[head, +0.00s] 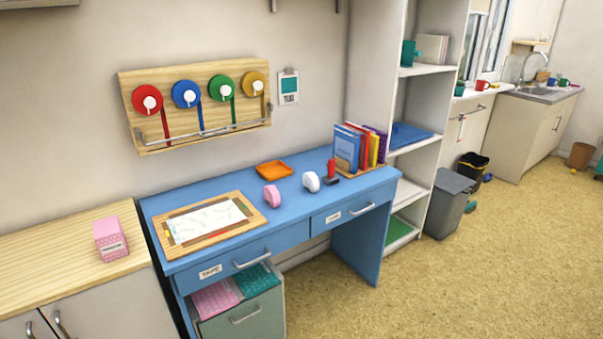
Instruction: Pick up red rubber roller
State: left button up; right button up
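A small upright red-handled item (331,168) with a dark base stands on the blue desk (290,212), near its right end, beside the books. It may be the red rubber roller, but it is too small to tell for sure. A rounded white item (311,182) stands just left of it, and a rounded pink item (272,196) stands further left. Neither of my grippers is in view.
A wooden board with paper (182,238) covers the desk's left part. An orange tray (274,169) lies at the back. Books (347,148) stand on the right. The floor (440,285) at right is clear.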

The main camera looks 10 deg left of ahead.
aim_at(330, 178)
jog(key=i+l+u, duration=0.45)
jog(key=i+l, duration=0.15)
jog(key=i+l+u, duration=0.25)
jog(key=l, duration=0.3)
